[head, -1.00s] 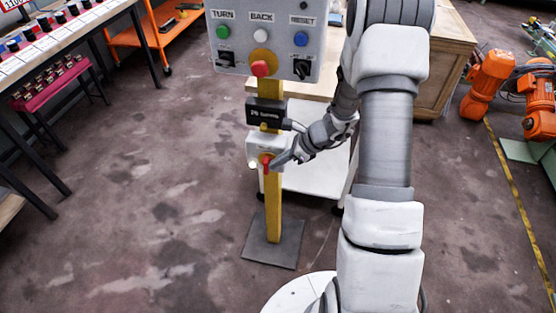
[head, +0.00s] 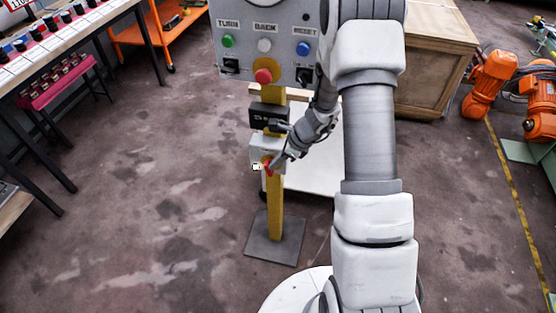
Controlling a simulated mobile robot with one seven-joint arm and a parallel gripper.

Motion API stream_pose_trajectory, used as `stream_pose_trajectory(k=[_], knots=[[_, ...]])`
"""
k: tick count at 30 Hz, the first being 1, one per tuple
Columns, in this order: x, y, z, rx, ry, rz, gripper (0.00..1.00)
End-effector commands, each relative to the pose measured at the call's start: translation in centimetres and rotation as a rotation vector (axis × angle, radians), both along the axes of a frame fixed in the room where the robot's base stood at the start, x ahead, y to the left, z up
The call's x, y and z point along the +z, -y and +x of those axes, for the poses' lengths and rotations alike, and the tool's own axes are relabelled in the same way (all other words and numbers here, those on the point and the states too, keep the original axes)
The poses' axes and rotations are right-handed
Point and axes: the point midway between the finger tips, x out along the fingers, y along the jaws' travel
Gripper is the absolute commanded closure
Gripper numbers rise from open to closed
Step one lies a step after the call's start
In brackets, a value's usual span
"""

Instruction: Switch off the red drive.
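A small grey-white switch box (head: 260,150) is mounted on a yellow post (head: 274,215) below a black unit. A red handle (head: 268,166) is on the front of the box, and it looks tilted, with its lower end to the right. A small pale lamp or knob (head: 256,167) shows at the box's lower left. My gripper (head: 274,165) reaches in from the right, and its tips are at the red handle. They seem to touch it, but the fingers overlap the handle and are too small to tell whether they grip it.
A grey control panel (head: 246,62) with coloured buttons and a red stop knob (head: 263,76) sits above on the post. A black unit (head: 268,116) is between them. A white cart (head: 312,172) stands behind.

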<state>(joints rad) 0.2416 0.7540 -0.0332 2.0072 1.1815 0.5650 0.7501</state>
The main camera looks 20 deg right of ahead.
Motion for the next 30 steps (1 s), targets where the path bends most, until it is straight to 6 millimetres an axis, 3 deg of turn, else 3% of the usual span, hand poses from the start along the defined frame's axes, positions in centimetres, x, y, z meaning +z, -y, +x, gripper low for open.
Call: stream_pose_trajectory(k=[30], knots=[[0.1, -3.7, 2.1, 0.002, 0.001, 0.0, 1.0]])
